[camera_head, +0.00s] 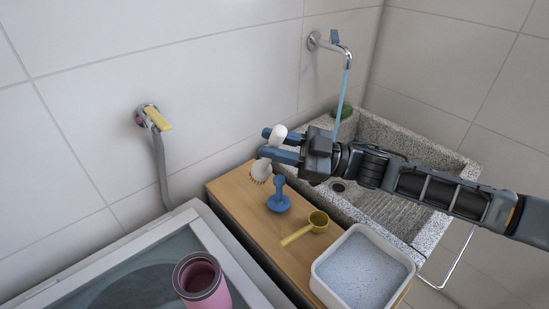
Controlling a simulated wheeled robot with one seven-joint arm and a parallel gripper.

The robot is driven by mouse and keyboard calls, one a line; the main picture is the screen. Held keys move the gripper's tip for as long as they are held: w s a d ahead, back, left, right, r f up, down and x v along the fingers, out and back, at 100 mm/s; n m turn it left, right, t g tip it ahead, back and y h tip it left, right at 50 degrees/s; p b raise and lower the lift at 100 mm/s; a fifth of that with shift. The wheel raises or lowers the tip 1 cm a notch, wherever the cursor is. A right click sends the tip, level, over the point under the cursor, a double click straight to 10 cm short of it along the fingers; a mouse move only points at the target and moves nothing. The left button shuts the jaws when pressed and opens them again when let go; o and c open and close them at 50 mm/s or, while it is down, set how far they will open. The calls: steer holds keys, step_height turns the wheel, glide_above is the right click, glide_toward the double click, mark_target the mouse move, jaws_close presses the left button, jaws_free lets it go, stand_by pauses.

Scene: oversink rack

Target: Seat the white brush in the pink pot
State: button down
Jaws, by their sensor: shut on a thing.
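The white brush (263,167) is upright at the back left end of the wooden board, with its round bristled head down. My gripper (268,144) has its blue fingers shut around the brush's handle, and the white handle top shows between and above them. I cannot tell whether the bristles touch the board or hang just above it. The pink pot (207,295) stands at the bottom left on the white-framed top, its dark rim facing up. Its lower part is cut off by the picture edge, and its inside looks empty.
A stone sink (436,163) with a running tap (334,44) lies behind. The white-framed glass top (130,287) is clear left of the pot.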

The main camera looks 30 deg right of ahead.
steer(key=shift+a+f, duration=0.15)
steer(key=shift+f, duration=1.95)
steer(key=shift+f, duration=0.15)
steer(key=c, duration=0.8)
jaws_free()
steer(key=shift+r+p, duration=0.2)
steer(key=shift+p, duration=0.1)
